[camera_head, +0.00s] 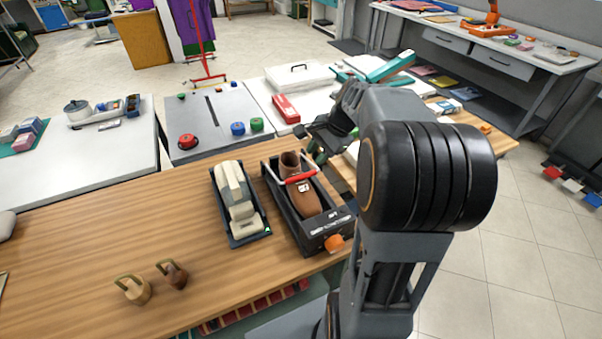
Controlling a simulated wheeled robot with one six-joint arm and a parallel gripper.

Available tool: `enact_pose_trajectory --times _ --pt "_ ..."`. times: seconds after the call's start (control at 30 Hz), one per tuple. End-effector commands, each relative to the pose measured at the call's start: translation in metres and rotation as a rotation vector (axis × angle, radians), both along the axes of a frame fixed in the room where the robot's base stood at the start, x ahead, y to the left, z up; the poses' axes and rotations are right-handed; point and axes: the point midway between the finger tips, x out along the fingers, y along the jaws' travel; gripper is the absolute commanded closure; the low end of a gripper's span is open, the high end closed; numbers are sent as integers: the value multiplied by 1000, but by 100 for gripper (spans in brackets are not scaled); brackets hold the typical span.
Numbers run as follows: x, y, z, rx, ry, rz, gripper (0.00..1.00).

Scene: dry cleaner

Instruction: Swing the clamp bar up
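A black stretching machine (325,231) stands on the wooden counter and holds a brown boot (304,199). A clamp bar (299,178) with a red grip and pale side arms lies across the boot's instep. An orange knob (334,243) sits on the machine's near end. My gripper (318,152) is just beyond and to the right of the bar, near the machine's far right corner. It seems apart from the bar. Its fingers are dark and small and partly merge with things behind, so their opening is unclear.
A black tray with a cream shoe-shaped block (234,194) stands left of the machine. Two small wooden pieces with ring handles (134,289) stand at the front left. A grey panel with coloured knobs (212,120) lies beyond.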

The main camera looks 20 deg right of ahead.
Motion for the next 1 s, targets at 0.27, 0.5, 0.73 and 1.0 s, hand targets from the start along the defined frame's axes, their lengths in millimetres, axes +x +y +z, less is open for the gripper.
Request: enact_pose_trajectory --times 0.27,0.5,0.73,1.0 --pt "21 -27 -16 116 37 -181 71" --pt "32 -11 -55 116 39 -183 71" --pt "44 5 -92 114 38 -182 71" --pt "53 16 -118 113 37 -183 71"
